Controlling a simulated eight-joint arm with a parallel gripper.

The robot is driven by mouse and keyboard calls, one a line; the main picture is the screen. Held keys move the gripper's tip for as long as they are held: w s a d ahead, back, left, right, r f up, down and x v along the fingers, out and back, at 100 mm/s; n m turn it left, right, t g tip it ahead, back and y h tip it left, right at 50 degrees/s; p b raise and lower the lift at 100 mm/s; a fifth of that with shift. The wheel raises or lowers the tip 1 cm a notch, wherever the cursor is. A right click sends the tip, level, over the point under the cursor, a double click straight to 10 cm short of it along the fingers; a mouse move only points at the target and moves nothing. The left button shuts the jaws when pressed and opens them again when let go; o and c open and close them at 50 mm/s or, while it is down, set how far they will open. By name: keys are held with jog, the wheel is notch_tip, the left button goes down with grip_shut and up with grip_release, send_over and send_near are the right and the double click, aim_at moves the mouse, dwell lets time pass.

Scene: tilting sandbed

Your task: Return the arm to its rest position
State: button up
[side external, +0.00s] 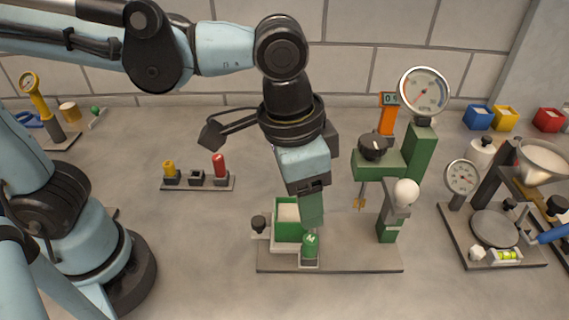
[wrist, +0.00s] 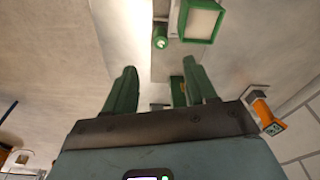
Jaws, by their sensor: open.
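My gripper (side external: 312,222) hangs from the light-blue wrist, pointing down, in the middle of the side external view. Its fingers reach down just above or in front of a green cylinder (side external: 310,246) on the sandbed rig; I cannot tell the exact gap. In the wrist view, the two green fingers of my gripper (wrist: 160,68) are spread apart with no object gripped. The green cylinder (wrist: 160,36) shows beyond the fingertips there. A green-rimmed box with pale fill (side external: 287,232) stands beside the fingers, and it also shows in the wrist view (wrist: 202,39).
A small rack (side external: 198,184) with red and yellow knobs lies left. A scale stand (side external: 497,255) is at right. Bench between rack and rig is clear.

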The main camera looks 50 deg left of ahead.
jog(key=shift+s+r, duration=0.1)
jog(key=shift+r, duration=0.25)
jog(key=shift+a, duration=0.1)
jog(key=w+a+f+n+t, duration=0.1)
jog(key=a+n+t, duration=0.1)
jog(key=a, duration=0.8)
jog(key=w+a+f+n+t+y, duration=0.1)
jog(key=w+a+f+n+t, duration=0.1)
jog(key=a, duration=0.8)
jog(key=shift+w+a+n+t, duration=0.15)
jog(key=shift+a+n+t, duration=0.1)
jog(key=shift+n+t, duration=0.65)
